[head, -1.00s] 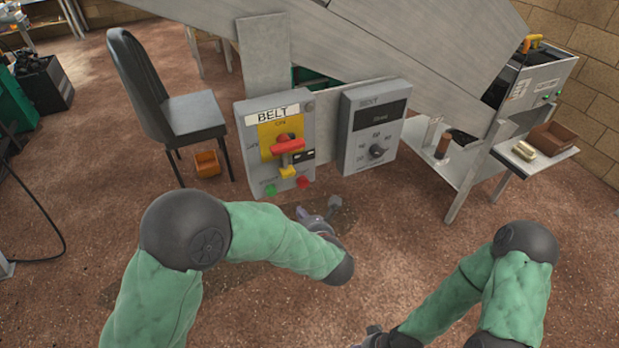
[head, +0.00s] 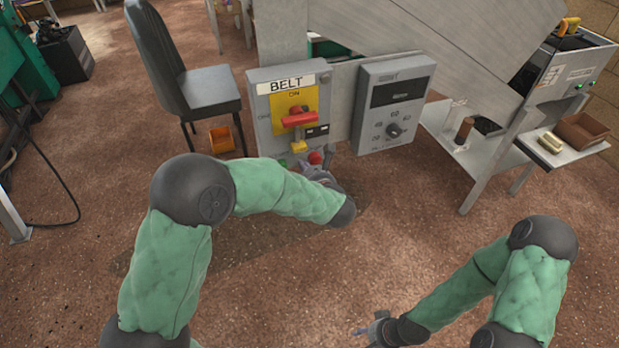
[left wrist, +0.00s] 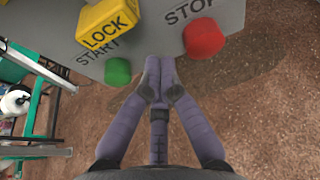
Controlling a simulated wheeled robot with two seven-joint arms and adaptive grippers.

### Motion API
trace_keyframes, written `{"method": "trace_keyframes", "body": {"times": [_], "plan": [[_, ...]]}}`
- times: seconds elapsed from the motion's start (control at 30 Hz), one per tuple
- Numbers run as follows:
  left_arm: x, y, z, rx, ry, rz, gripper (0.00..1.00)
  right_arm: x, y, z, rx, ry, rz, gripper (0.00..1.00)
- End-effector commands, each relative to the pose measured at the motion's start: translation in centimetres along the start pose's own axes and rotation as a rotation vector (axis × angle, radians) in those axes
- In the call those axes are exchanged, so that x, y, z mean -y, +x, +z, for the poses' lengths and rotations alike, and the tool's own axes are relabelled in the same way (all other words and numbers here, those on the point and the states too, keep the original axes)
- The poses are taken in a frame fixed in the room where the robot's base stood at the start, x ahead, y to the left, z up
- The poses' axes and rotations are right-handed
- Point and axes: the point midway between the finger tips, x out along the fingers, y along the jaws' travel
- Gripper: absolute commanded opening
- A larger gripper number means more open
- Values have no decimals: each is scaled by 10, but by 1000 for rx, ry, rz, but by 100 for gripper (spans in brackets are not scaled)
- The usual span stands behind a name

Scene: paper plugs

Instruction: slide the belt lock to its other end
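The belt lock is a yellow block (head: 299,147) low on the grey BELT panel (head: 261,133), below the red switch handle (head: 299,118). In the left wrist view the lock (left wrist: 107,24) is at the upper left, with LOCK written on its front. My left gripper (left wrist: 157,78) has its fingertips together with nothing between them. It is below and to the right of the lock, apart from it, between the green START button (left wrist: 118,71) and red STOP button (left wrist: 203,38). In the head view my left arm partly hides the panel's lower edge. My right gripper (head: 368,331) is low in the picture, small and unclear.
A dial box (head: 393,105) is right of the panel, under a slanted grey chute (head: 440,40). A black chair (head: 208,90) and an orange bin (head: 222,139) stand to the left. The floor in front is clear.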

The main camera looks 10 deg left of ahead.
Motion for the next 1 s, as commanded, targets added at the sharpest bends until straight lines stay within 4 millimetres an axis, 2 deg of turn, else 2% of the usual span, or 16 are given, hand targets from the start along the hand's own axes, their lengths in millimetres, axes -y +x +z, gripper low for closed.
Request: {"method": "trace_keyframes", "body": {"times": [0.03,0.2,0.67,0.9,1.0], "plan": [[1,-4,11,6,-8,-4,0,0,1,0,-1,0,0,52],[1,-10,26,4,-4,-3,0,-1,2,0,-1,0,0,52],[1,-12,32,3,-3,-2,0,-1,2,0,-1,0,0,52],[1,-21,58,6,-6,-3,0,1,-3,0,-1,0,0,52],[1,-22,61,5,-4,-3,0,1,-4,0,-1,0,0,52]]}}
